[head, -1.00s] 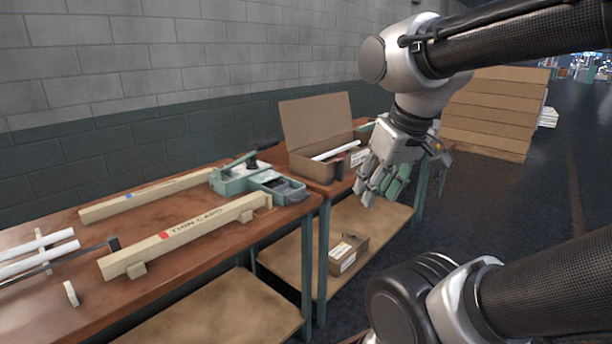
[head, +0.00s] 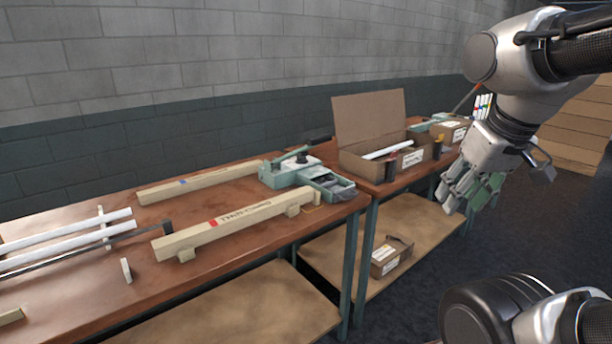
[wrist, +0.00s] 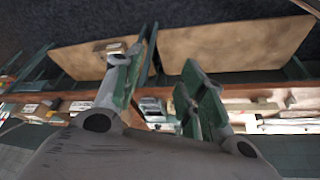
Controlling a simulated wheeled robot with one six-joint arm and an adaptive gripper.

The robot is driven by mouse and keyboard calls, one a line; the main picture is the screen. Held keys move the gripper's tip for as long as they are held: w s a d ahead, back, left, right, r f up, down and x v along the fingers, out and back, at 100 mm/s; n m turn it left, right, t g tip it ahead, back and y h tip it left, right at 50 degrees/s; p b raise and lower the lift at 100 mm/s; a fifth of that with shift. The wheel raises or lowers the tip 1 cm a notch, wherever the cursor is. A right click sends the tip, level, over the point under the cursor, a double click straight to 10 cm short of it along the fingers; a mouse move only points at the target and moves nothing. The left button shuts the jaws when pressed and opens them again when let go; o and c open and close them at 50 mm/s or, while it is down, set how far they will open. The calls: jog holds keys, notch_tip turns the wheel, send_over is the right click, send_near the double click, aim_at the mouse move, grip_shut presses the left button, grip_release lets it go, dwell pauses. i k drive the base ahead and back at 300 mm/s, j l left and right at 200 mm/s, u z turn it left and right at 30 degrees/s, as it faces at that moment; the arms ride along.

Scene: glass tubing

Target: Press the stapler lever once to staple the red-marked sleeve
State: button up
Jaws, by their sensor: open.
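The green stapler (head: 285,176) sits on the wooden workbench near its right end. Its lever (head: 290,154) slopes up and right to a black grip. A pale wooden rail with a red mark (head: 212,222) and the printing "THIN CARD" lies in front of the stapler. I cannot make out a separate red-marked sleeve. My gripper (head: 466,198) hangs open and empty right of the stapler, beyond the bench's right edge and well apart from it. In the wrist view its open fingers (wrist: 165,68) spread over the benches; a grey-green item between them may be the stapler.
A blue-marked rail (head: 184,183) lies behind the red-marked one. White tubes (head: 72,243) rest on supports at left. An open cardboard box (head: 371,119) stands on the bench right of the stapler. A small carton (head: 390,257) sits on the lower shelf. The floor at right is clear.

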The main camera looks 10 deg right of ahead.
aim_at(312, 143)
jog(key=i+j+u, duration=0.1)
jog(key=i+j, duration=0.15)
jog(key=i, duration=0.15)
jog(key=i+j+u, duration=0.15)
jog(key=i, duration=0.3)
